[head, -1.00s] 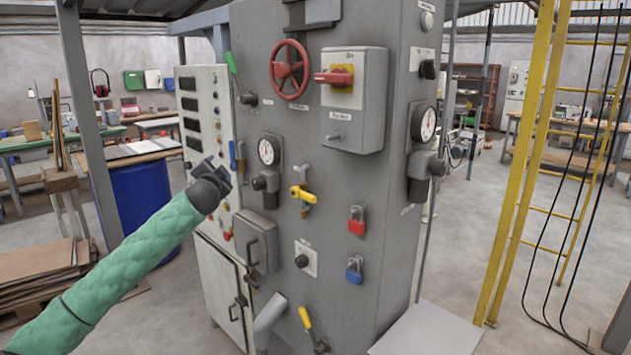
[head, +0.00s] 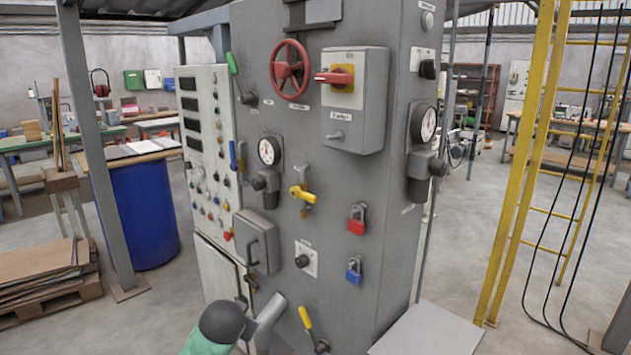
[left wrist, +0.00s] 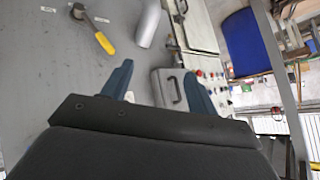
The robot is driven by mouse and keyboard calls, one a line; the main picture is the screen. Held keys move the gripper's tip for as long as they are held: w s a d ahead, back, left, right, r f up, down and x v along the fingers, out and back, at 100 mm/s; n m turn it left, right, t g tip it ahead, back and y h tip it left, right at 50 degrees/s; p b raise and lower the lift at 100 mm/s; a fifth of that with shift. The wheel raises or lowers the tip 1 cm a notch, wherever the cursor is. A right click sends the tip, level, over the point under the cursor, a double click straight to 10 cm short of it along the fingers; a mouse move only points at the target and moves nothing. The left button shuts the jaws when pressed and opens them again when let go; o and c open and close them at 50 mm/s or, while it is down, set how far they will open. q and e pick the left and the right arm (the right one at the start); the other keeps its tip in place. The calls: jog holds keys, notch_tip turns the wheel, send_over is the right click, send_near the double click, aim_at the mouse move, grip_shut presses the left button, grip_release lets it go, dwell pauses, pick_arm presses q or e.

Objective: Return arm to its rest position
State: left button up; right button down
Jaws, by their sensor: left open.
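My left arm shows at the bottom of the head view as a green sleeve (head: 208,345) with a dark rounded joint (head: 222,322), low in front of the grey machine cabinet (head: 330,210). My right gripper is in neither view.
The cabinet front carries a red handwheel (head: 290,70), a yellow valve handle (head: 303,194), red and blue padlocks (head: 356,218), a lower yellow lever (head: 305,318) and a grey pipe stub (head: 268,320).

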pick_arm(q)
jog(key=s+d+f+n+g, duration=0.1)
jog(key=s+f+g, duration=0.1)
jog(key=s+f, duration=0.8)
jog(key=s+d+f+n+g+h, duration=0.1)
jog(key=s+f+g, duration=0.2)
jog(key=s+f, duration=0.7)
jog(key=s+d+f+n+g+h, duration=0.1)
jog(key=s+f+g, duration=0.2)
jog(key=s+f, duration=0.7)
jog(key=s, duration=1.1)
jog(key=shift+d+f, duration=0.2)
